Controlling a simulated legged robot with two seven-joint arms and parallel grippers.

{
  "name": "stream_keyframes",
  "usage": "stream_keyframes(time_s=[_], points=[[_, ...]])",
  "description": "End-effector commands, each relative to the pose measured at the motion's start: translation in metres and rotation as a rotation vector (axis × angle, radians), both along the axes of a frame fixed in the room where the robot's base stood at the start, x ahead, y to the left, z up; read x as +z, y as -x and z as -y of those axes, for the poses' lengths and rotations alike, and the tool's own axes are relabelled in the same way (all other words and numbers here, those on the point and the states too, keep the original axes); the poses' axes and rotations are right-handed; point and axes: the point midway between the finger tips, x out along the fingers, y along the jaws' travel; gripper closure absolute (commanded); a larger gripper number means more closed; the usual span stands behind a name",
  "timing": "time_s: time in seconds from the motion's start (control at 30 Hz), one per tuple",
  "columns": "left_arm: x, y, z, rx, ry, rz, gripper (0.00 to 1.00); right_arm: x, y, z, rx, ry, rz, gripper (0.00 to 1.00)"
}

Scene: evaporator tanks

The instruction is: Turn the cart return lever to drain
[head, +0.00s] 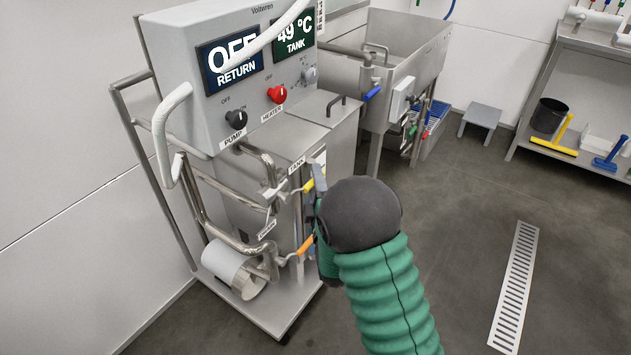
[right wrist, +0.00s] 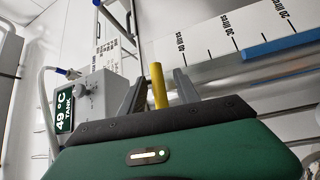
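The steel cart (head: 230,290) stands left of centre in the head view, with a grey control box (head: 185,50) on top. A yellow-handled lever (head: 309,185) sits on its pipework near a TANK label (head: 297,165). A second, lower label (head: 267,229) is too small to read surely. My right gripper (head: 320,180) is at the yellow lever, partly hidden by my wrist. In the right wrist view the yellow handle (right wrist: 158,86) stands between the two fingers, with narrow gaps visible beside it. The fingers look open around it. My left gripper is not in view.
An orange-handled lever (head: 305,245) is lower on the cart, close to my right forearm. The displays read OFF RETURN and 49 °C TANK. A steel sink (head: 415,45) with a blue-handled valve (head: 371,93) stands behind. Open floor with a drain grate (head: 516,285) lies at right.

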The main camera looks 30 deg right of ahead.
Motion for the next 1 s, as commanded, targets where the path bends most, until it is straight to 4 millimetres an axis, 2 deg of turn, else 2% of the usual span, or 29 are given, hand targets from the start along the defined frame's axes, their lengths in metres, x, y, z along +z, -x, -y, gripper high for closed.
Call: stream_keyframes(time_s=[0.07, 0.33, 1.0], points=[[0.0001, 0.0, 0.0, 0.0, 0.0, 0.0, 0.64, -0.0002, 0.0001, -0.0001, 0.0, 0.0, 0.0, 0.65], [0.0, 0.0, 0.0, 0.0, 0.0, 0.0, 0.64, -0.0004, 0.0003, -0.0003, 0.0, 0.0, -0.001, 1.0], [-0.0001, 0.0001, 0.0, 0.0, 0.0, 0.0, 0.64, -0.0017, 0.0004, -0.0007, 0.001, 0.0, -0.003, 1.0]])
